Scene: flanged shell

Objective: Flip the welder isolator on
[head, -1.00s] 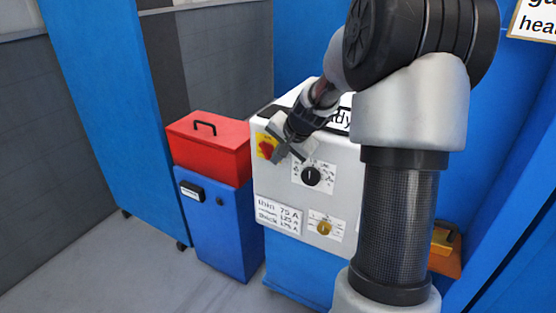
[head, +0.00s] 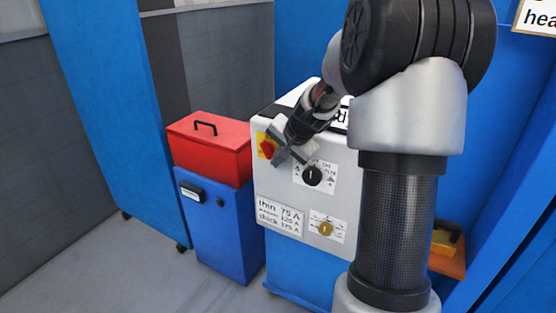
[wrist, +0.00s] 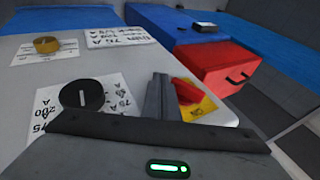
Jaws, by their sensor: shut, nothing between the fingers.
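The welder isolator is a red rotary handle (head: 266,146) on a yellow plate at the upper left of the white welder front (head: 270,185). It also shows in the wrist view as a red handle (wrist: 186,91) on its yellow plate (wrist: 203,106). My gripper (head: 277,158) is shut and empty, its fingertips right beside the handle at its right side. In the wrist view the closed fingers (wrist: 157,97) stand just left of the red handle. I cannot tell whether they touch it. The handle is partly hidden by the fingers.
A black knob (head: 312,176) sits right of the isolator, and a brass-coloured knob (head: 325,229) lower down. A label with amp values (head: 280,215) is at lower left. A red toolbox (head: 208,148) on a blue cabinet (head: 215,230) stands close on the left.

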